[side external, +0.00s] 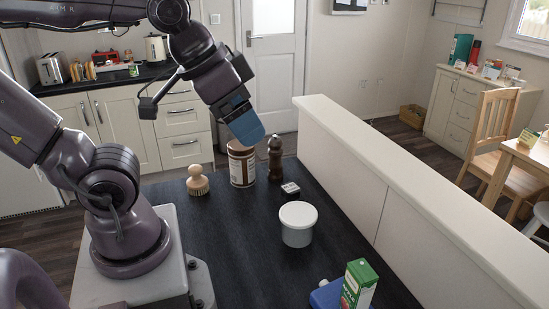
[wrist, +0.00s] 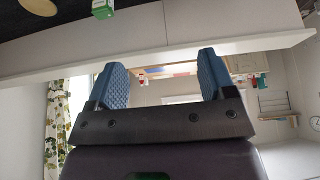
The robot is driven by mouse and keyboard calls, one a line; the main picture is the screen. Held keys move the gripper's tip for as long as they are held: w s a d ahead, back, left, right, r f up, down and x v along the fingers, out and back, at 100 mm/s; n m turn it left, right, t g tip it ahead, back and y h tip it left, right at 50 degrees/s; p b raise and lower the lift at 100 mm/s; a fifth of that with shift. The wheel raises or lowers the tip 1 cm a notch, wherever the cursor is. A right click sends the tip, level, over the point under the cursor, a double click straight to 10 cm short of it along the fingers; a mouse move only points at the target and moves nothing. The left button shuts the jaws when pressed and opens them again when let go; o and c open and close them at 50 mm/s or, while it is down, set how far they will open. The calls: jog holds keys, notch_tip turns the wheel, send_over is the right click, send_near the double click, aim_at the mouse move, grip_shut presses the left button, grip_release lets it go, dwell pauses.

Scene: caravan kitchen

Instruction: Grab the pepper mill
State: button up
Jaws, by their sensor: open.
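The pepper mill (side external: 275,160) is dark brown and stands upright on the dark countertop (side external: 225,235) in the side external view. My gripper (side external: 248,130) is up and to the left of it, above a brown jar with a white label (side external: 242,167). From this side, the blue fingers overlap the jar's top; I cannot tell whether they touch it. In the wrist view, the two blue fingers of my gripper (wrist: 160,78) are wide apart with nothing between them. The pepper mill is not seen in the wrist view.
A wooden brush (side external: 197,181) is left of the jar. A green carton (side external: 358,284) is at the front. A raised white ledge (side external: 400,190) borders the countertop's right side.

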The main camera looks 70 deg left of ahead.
aim_at(274, 149)
dwell(0.3)
jog(key=w+a+f+n+t+y, duration=0.1)
jog(key=w+a+f+n, duration=0.25)
jog(key=w, duration=0.35)
jog(key=w+a+f+n+t+y, duration=0.1)
jog(key=w+a+f+n+t, duration=0.1)
jog(key=w+a+f, duration=0.45)
jog(key=s+a+f+n+g+y, duration=0.1)
jog(key=a+f+n+y, duration=0.65)
jog(key=a+f, duration=0.65)
jog(key=shift+m+y, duration=0.8)
jog(key=shift+y, duration=0.15)
jog(key=x, duration=0.4)
jog(key=r+x, duration=0.1)
jog(key=x, duration=0.3)
jog(key=a+x, duration=0.1)
jog(key=x, duration=0.4)
jog(key=shift+s+r, duration=0.3)
jog(key=c, duration=1.3)
jog(key=shift+r, duration=0.15)
